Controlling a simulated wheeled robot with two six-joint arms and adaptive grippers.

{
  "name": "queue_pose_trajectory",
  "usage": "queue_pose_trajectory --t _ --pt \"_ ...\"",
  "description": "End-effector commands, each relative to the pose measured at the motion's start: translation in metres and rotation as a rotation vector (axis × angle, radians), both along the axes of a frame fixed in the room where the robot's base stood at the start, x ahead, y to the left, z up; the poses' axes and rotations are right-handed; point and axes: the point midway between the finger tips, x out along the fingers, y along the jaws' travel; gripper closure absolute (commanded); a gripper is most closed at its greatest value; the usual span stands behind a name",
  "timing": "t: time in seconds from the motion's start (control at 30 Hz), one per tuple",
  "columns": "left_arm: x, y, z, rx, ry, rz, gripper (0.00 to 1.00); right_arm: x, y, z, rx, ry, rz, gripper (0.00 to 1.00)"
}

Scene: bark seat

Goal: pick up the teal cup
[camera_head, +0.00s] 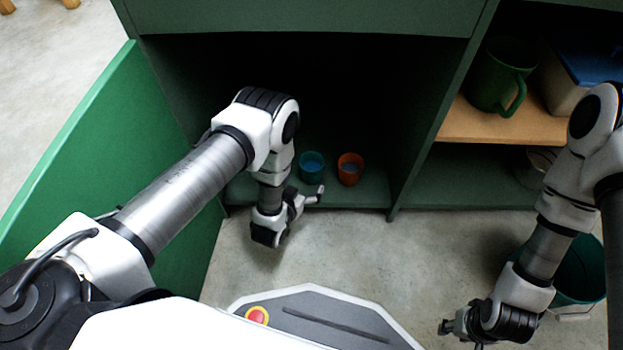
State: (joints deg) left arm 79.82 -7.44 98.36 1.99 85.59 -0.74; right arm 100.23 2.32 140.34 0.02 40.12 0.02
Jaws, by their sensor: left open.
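The teal cup (311,167) stands upright on the bottom shelf of the open green cabinet, near its front edge. My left gripper (310,197) is open at the front of that shelf, just below the cup in the picture. It holds nothing that I can see, and a gap shows between its fingers and the cup. My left wrist and forearm pass close to the left of the cup. My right gripper (447,328) hangs low over the floor at the bottom right, away from the cup. Its jaws are too small and turned to read.
An orange cup (350,170) stands close to the right of the teal cup. A green cabinet door (110,150) stands open at left. A green mug (497,78) is on the wooden shelf at right. A teal bucket (583,268) stands on the floor behind my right arm.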

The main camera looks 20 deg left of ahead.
Motion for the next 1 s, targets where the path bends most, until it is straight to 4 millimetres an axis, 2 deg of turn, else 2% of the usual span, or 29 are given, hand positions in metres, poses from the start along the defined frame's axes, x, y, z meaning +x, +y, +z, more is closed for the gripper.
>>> queue_pose_trajectory --t 0.03,0.23,0.4,0.53,0.73,0.77,0.8,0.93,0.97,1.0 --pt "0.006 -0.001 -0.006 -0.002 -0.012 -0.001 0.02 0.000 0.000 -0.008 0.000 -0.001 -0.001 0.60" --pt "0.030 -0.003 -0.015 -0.002 -0.013 -0.001 0.02 0.001 0.000 -0.022 0.000 -0.004 -0.004 0.60" --pt "0.055 -0.002 -0.034 -0.001 -0.013 0.000 0.02 0.003 -0.001 -0.051 -0.001 -0.007 -0.009 0.60" --pt "0.069 -0.004 -0.035 -0.001 -0.010 0.000 0.02 0.003 -0.001 -0.056 -0.001 -0.009 -0.012 0.60" --pt "0.070 -0.004 -0.032 -0.001 -0.007 0.000 0.02 0.003 -0.001 -0.053 -0.001 -0.010 -0.012 0.60" --pt "0.070 -0.004 -0.032 -0.001 -0.007 0.000 0.09 0.003 -0.001 -0.053 -0.001 -0.009 -0.012 0.60" --pt "0.070 -0.004 -0.032 -0.001 -0.007 0.000 0.23 0.003 -0.001 -0.053 -0.001 -0.009 -0.012 0.60" --pt "0.070 -0.004 -0.033 -0.001 -0.007 0.000 0.69 0.003 -0.001 -0.054 -0.001 -0.009 -0.012 0.60" --pt "0.070 -0.004 -0.033 -0.001 -0.007 0.000 0.74 0.003 -0.001 -0.054 -0.001 -0.009 -0.012 0.60" --pt "0.070 -0.004 -0.033 -0.001 -0.007 0.000 0.74 0.003 -0.001 -0.054 -0.001 -0.009 -0.012 0.60"
